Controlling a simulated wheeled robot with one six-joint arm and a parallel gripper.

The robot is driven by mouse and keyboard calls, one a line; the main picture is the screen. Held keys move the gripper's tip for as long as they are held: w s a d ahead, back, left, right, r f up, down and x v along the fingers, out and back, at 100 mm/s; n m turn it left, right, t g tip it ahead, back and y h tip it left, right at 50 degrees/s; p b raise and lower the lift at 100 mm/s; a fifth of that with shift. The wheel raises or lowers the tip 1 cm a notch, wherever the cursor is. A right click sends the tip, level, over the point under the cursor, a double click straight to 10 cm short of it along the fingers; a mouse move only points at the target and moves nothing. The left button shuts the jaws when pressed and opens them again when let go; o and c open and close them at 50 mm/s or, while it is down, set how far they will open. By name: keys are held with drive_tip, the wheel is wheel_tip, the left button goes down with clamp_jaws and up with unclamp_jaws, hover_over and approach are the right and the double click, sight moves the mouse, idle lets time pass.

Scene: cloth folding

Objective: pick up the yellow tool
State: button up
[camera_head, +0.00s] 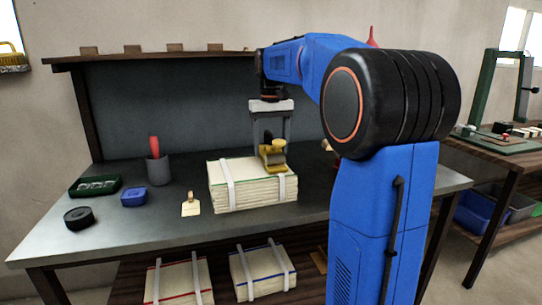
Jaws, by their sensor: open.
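The yellow tool (273,157) sits on top of a strapped stack of folded cream cloth (253,190) on the workbench. It has a rounded yellow upper part and a wider base. My gripper (271,140) points down from above, open, with its fingers reaching close to the yellow tool. The tool hides part of the fingertips, so I cannot tell whether they touch it.
The dark grey workbench (120,217) also holds a grey cup (158,170) with a red-handled item, a blue box (133,197), a green tray (95,186), a black roll (79,217) and a cream tag (191,206). A wooden shelf (165,55) runs above the back.

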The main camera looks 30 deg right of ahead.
drive_tip(key=shift+f, duration=0.75)
drive_tip(key=c, duration=1.5)
clamp_jaws()
drive_tip(key=shift+r, duration=0.15)
